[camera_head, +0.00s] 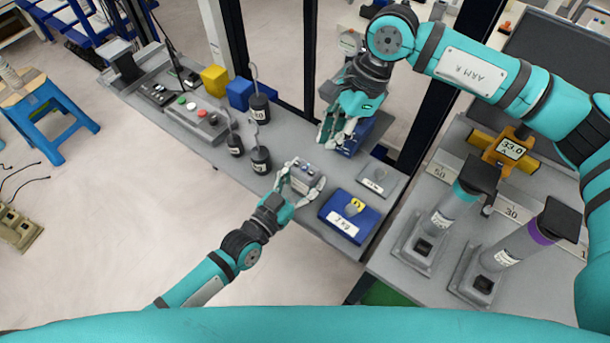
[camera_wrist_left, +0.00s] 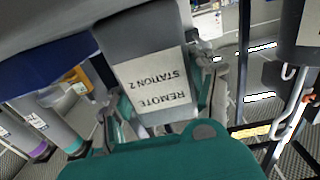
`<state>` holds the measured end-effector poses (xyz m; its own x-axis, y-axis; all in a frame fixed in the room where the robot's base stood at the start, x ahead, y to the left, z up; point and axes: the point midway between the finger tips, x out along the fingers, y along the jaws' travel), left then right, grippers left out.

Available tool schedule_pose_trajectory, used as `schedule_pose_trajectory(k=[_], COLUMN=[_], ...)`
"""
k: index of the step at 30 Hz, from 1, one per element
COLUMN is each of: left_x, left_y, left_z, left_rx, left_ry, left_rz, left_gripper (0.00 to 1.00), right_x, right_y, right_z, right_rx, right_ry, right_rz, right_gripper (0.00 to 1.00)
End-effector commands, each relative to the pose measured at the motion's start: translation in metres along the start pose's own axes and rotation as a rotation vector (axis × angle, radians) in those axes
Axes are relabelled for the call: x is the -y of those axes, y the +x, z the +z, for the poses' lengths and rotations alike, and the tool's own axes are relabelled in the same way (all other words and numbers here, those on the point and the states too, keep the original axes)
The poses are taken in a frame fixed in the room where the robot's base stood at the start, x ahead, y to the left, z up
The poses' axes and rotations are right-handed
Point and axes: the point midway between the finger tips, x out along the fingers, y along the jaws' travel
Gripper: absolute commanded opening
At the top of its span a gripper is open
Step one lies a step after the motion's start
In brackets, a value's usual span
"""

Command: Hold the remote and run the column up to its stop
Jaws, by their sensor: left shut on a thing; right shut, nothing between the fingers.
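The remote (camera_head: 302,178) is a small grey box in my left gripper (camera_head: 303,184), held over the bench. In the left wrist view its grey body with the label "REMOTE STATION 2" (camera_wrist_left: 160,82) sits between the fingers. My right gripper (camera_head: 337,138) is shut and empty, above the bench beside a blue box (camera_head: 357,133). A yellow unit with a display reading 33.0 (camera_head: 511,149) is at the right, by a scale strip marked 50 and 30 (camera_head: 476,190). I cannot tell which upright is the task's column.
A panel with coloured buttons (camera_head: 195,112) is farther left. Dark posts (camera_head: 308,55) rise behind.

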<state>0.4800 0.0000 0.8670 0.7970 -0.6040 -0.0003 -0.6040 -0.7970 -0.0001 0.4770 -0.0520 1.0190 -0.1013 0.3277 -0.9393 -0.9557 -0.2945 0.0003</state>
Motion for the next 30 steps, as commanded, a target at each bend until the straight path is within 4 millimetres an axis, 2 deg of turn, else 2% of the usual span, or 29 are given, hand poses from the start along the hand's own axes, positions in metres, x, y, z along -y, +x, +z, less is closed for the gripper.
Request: schedule_pose_trajectory(k=[25, 30], left_x=[0.0001, 0.0001], left_y=[-0.0001, -0.0001], left_z=[0.0002, 0.0002], left_rx=[0.001, 0.0], left_ry=[0.0, 0.0], left_rz=[0.0, 0.0], left_gripper=[0.2, 0.2], right_x=[0.0, 0.001], right_y=[0.0001, 0.0015], right_z=[0.0001, 0.0013], right_rx=[0.0, 0.002], right_ry=[0.006, 0.124], right_rz=[-0.002, -0.037], right_gripper=[0.0, 0.0])
